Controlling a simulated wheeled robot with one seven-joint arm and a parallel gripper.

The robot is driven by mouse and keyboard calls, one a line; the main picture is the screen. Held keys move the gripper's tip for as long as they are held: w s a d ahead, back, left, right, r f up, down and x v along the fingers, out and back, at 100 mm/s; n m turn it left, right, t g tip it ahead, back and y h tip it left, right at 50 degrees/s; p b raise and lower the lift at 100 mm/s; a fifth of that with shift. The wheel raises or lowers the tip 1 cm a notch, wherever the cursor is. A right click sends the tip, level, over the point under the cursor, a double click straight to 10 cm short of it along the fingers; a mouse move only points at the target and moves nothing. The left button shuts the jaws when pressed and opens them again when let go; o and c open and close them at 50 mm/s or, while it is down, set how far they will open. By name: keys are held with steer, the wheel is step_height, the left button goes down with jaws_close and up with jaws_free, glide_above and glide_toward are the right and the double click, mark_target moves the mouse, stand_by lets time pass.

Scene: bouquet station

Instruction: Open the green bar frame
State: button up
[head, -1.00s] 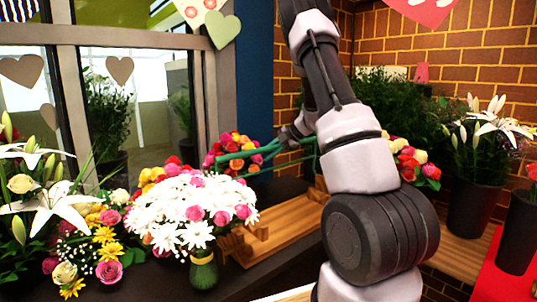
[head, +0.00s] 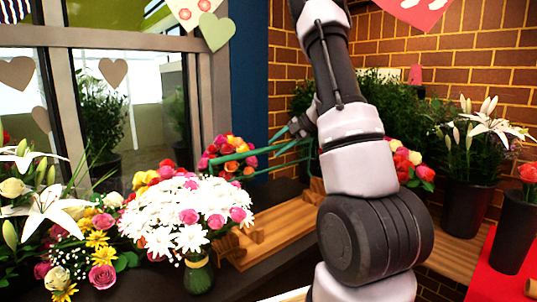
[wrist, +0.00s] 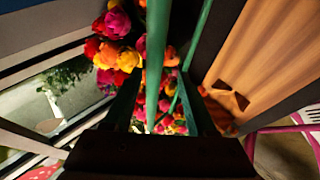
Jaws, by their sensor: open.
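The green bar frame (head: 285,163) shows in the head view as thin green bars beside my arm, above the wooden board. My arm hides its right end. In the wrist view a green bar (wrist: 155,50) runs lengthwise through the middle, between the two dark fingers of my gripper (wrist: 159,80). A second, thinner green bar (wrist: 198,38) slants at its right. My gripper (head: 283,133) is open, close to the bars in the head view. I cannot tell whether a finger touches a bar.
A wooden board (head: 285,225) lies on the dark counter. A white flower bouquet in a green glass vase (head: 199,272) stands at the front left. Colorful roses (head: 228,155) sit behind the bars, close to the window. Dark pots with lilies (head: 468,205) stand at the right.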

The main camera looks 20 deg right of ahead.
steer(key=shift+v, duration=1.45)
steer(key=s+a+r+n+g+h, duration=0.1)
steer(key=s+a+r+n, duration=0.5)
steer(key=s+n, duration=0.3)
steer(key=s+a+r+n+g, duration=0.1)
steer(key=s+a+r+n, duration=0.5)
steer(key=n, duration=0.6)
steer(key=s+a+n+t+h, duration=0.1)
steer(key=s+n+h, duration=0.1)
steer(key=s+n, duration=0.6)
steer(key=s+a+r+n+t+h, duration=0.1)
steer(key=s+a+n+h, duration=0.1)
steer(key=s+n, duration=0.7)
steer(key=n, duration=0.6)
steer(key=shift+a+r+t+h, duration=0.15)
steer(key=shift+a+t+h, duration=0.15)
steer(key=shift+t, duration=0.1)
